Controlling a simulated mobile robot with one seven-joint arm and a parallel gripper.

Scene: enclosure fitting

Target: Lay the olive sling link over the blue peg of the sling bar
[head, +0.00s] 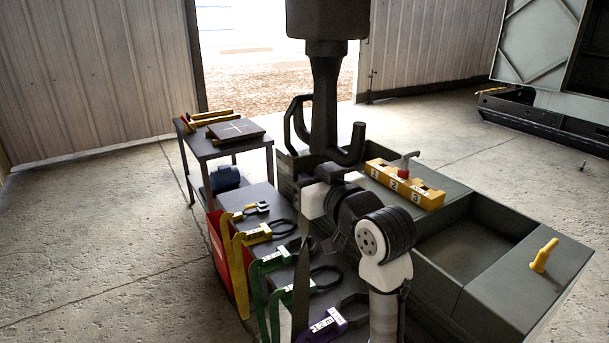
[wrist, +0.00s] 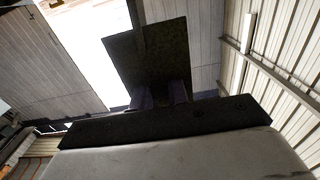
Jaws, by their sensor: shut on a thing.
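My gripper (wrist: 164,94) shows in the wrist view, with its fingers closed on a dark, flat, speckled piece (wrist: 146,52) that looks dark olive and extends beyond the fingertips. In the head view my arm hides the gripper. A dark olive strip (head: 300,285) hangs upright just left of my arm there; I cannot tell whether it is the held piece. I cannot make out a blue peg or identify the sling bar. A yellow block (head: 404,184) marked 1, 2, 3, with a red and grey handle, lies on the large grey case (head: 470,288).
Several yellow, green and purple tagged pieces with dark rings lie on the low bench (head: 262,193). A side cart (head: 229,142) stands at the back left. A yellow peg (head: 543,256) stands on the case's right side.

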